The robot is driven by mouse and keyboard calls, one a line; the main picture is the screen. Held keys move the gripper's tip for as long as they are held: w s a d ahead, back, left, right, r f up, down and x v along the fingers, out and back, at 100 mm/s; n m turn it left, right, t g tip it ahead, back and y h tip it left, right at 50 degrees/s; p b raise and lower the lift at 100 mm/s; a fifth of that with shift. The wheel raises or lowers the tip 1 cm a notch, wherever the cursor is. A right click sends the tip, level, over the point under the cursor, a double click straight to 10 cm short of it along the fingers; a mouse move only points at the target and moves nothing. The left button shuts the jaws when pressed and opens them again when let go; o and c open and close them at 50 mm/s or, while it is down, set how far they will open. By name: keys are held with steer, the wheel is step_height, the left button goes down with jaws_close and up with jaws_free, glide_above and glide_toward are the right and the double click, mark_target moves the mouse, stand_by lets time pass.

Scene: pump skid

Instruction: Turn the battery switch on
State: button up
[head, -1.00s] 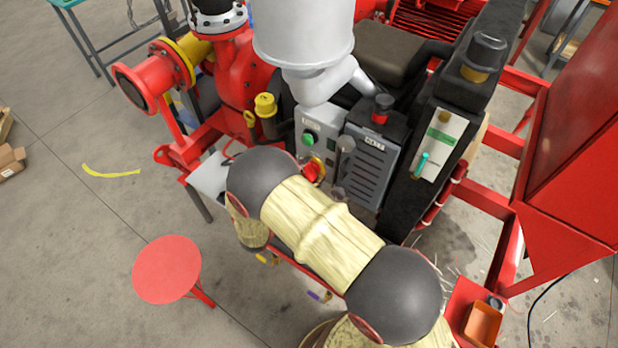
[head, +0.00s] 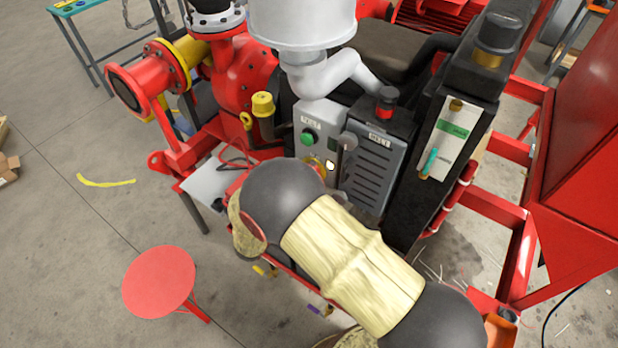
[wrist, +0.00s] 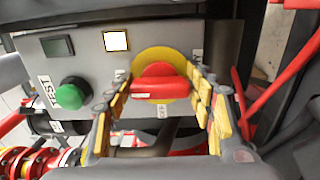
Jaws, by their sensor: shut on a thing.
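The battery switch is a red handle (wrist: 158,88) on a round yellow plate (wrist: 180,60), set in a grey control panel (wrist: 85,70). In the wrist view the handle lies nearly level across the picture. My gripper (wrist: 160,90) has its yellow-padded fingers at the two ends of the handle and is shut on it. A square lamp (wrist: 116,41) above and left of the switch glows white; it also shows in the head view (head: 330,165). In the head view my arm hides the gripper and most of the switch.
A green button (wrist: 70,94) marked TEST sits left of the switch, under a dark square window (wrist: 57,46). A grey louvred box (head: 368,165) stands right of the panel. A red round stool (head: 159,282) stands on open floor at the left.

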stand_by(0.3)
steer(key=o, duration=1.2)
steer(key=shift+c, duration=0.2)
steer(key=v, duration=1.2)
steer(key=shift+a, duration=0.15)
